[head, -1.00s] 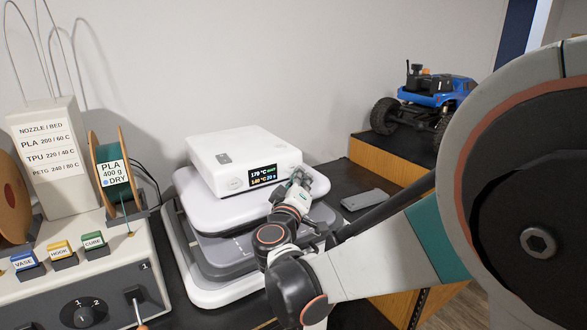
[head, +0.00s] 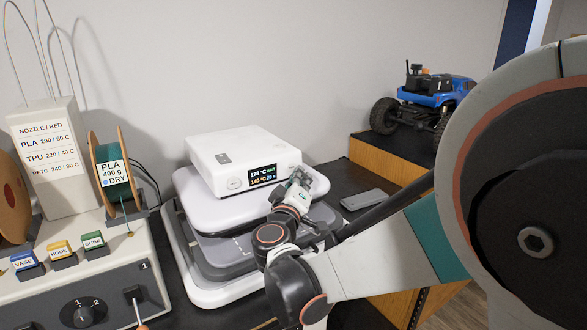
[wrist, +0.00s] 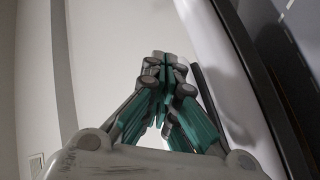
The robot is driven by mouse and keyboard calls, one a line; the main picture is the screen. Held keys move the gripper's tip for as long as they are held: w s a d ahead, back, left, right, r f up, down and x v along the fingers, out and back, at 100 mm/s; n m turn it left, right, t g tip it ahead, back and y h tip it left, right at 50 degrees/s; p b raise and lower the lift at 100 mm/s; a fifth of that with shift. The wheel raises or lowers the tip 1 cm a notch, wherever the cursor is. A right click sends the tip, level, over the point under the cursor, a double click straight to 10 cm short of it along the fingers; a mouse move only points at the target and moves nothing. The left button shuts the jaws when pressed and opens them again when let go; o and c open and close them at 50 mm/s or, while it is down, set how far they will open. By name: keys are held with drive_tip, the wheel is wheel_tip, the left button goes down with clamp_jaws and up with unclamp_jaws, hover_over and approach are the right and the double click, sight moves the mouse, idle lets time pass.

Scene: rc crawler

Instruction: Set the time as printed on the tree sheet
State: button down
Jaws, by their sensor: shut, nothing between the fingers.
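The white control box (head: 222,160) of a press sits on the press's upper plate in the head view. Its dark display (head: 262,175) shows two rows: the upper seems to read 170 °C with a small green word, the lower about 140 °C and 20 s. The small digits are hard to read. My gripper (head: 301,178) is shut and empty at the right end of the box's front, beside the display. It hides what is behind it, and I cannot tell if it touches the box. In the wrist view the closed fingers (wrist: 160,62) meet at their tips. I see no tree sheet.
A grey flat block (head: 363,199) lies right of the press. A blue crawler (head: 437,92) stands on a dark-topped wooden cabinet at the back right. At left are a spool labelled PLA (head: 112,174), a temperature card (head: 46,147) and a panel with a knob (head: 84,313).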

drive_tip(key=shift+w+a, duration=0.1)
drive_tip(key=shift+w, duration=0.05)
drive_tip(key=shift+w+a, duration=0.15)
drive_tip(key=shift+w, duration=0.05)
drive_tip(key=shift+w+a, duration=0.2)
drive_tip(key=shift+w, duration=0.15)
idle(0.8)
drive_tip(key=shift+s, duration=0.15)
drive_tip(key=shift+s+d, duration=0.45)
drive_tip(key=shift+s, duration=0.15)
drive_tip(key=s+d, duration=0.1)
drive_tip(key=s, duration=0.1)
drive_tip(key=s+d, duration=0.1)
drive_tip(key=s, duration=0.1)
drive_tip(key=shift+d, duration=0.4)
drive_tip(key=shift+d, duration=0.1)
idle(0.6)
